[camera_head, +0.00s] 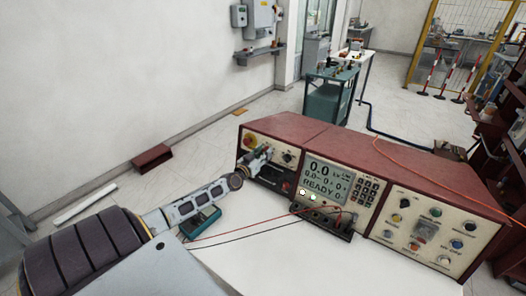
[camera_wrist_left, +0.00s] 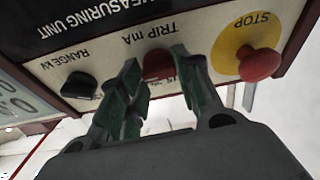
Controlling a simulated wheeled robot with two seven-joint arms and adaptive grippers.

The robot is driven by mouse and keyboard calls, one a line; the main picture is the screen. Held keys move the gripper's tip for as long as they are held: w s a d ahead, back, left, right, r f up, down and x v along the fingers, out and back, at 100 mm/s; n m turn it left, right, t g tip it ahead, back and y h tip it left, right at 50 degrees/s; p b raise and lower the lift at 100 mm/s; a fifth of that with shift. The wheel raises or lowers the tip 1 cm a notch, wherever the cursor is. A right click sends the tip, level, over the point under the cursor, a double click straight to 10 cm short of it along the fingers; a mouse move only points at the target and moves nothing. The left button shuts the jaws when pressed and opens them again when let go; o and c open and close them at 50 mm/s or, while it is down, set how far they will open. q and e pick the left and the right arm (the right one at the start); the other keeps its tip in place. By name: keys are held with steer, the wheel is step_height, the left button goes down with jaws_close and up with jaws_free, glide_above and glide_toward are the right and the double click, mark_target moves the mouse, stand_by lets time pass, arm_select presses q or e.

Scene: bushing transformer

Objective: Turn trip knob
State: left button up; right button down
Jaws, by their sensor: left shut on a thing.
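The measuring unit is a dark red console (camera_head: 330,150) with cream front panels. In the left wrist view its panel shows upside down. The trip knob (camera_wrist_left: 158,64) is dark red and sits by the label "TRIP mA". My left gripper (camera_wrist_left: 157,75) has its two green-grey fingers on either side of this knob, shut on it. In the head view my left gripper (camera_head: 256,161) reaches the left end of the panel and hides the knob. The knob's exact angle cannot be told. My right gripper is not in view.
The red stop button (camera_wrist_left: 259,64) on its yellow disc sits close beside one finger. The black range knob (camera_wrist_left: 79,86) is on the other side. A small teal-framed device (camera_head: 200,222) with red and black leads lies on the white table (camera_head: 265,255).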

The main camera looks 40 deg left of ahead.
arm_select(q)
steer(key=n+y+p, duration=0.1)
steer(key=n+p, duration=0.1)
steer(key=n, duration=0.1)
steer(key=n+p, duration=0.3)
steer(key=shift+g+y, duration=0.3)
steer(key=shift+y, duration=0.1)
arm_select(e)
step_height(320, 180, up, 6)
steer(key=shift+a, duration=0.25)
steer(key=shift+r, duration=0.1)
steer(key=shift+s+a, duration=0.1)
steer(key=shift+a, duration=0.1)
arm_select(q)
steer(key=o, duration=1)
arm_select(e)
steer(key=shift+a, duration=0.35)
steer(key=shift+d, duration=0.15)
